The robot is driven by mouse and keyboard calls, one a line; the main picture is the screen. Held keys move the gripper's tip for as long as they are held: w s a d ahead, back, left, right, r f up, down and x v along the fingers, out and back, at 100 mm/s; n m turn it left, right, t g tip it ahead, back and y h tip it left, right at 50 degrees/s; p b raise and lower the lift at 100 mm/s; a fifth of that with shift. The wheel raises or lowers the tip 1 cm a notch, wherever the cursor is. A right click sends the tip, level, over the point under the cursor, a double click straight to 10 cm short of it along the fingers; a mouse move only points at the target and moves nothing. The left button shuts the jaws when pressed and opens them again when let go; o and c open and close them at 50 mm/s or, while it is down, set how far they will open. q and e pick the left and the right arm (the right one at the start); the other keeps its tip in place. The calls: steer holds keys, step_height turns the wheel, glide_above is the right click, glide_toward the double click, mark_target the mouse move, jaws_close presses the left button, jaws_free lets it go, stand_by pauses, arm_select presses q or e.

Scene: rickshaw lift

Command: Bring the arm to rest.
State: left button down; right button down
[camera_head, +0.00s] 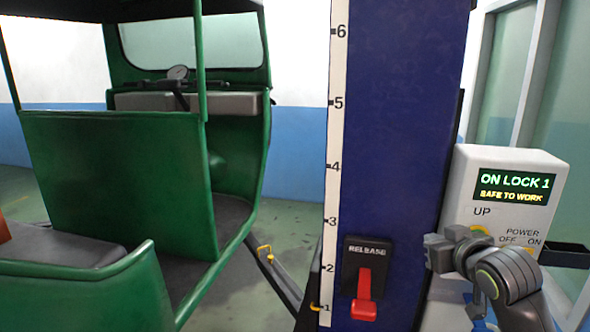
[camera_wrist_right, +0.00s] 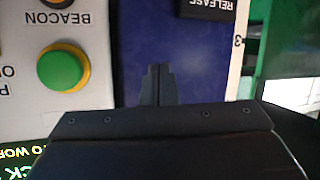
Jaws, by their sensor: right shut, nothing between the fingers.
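My right gripper (camera_head: 432,253) is at the lower right of the head view, in front of the blue lift column and the left edge of the control box. Its fingers are shut together and empty; they show in the wrist view (camera_wrist_right: 157,70) against the blue column. My right arm comes up from the bottom right and hides the lower part of the control box (camera_head: 505,160). My left gripper and arm are not in the head view.
The blue column (camera_head: 400,120) carries a height scale and a red release lever (camera_head: 365,285), just left of my right gripper. The box display reads "ON LOCK 1, SAFE TO WORK". A green button (camera_wrist_right: 62,68) shows in the wrist view. A green rickshaw (camera_head: 120,180) stands at left.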

steer(key=s+f+g+h, duration=0.1)
steer(key=s+f+g, duration=0.1)
steer(key=s+f, duration=0.35)
steer(key=s+f+g, duration=0.1)
steer(key=s+f, duration=0.1)
steer(key=f, duration=0.7)
steer(key=s+d+f+m+g+h, duration=0.1)
steer(key=s+f+g, duration=0.1)
steer(key=s+f, duration=0.6)
steer(key=s+f+m+g, duration=0.1)
steer(key=s+f+g, duration=0.3)
steer(key=s, duration=0.8)
steer(key=s+d+f+m+g+h, duration=0.1)
steer(key=s+f, duration=0.6)
steer(key=s, duration=0.4)
step_height(320, 180, down, 30)
steer(key=d+g+b, duration=0.2)
steer(key=b, duration=0.4)
steer(key=s+f+b, duration=0.2)
steer(key=s+f, duration=0.5)
steer(key=f, duration=0.3)
steer(key=s+a+f+y+b, duration=0.1)
steer(key=s+f+b, duration=0.2)
steer(key=s+f, duration=0.4)
step_height(320, 180, down, 4)
steer(key=shift+s+a+r+g+b, duration=0.1)
steer(key=shift+s+a+g+b, duration=0.2)
steer(key=shift+g, duration=0.1)
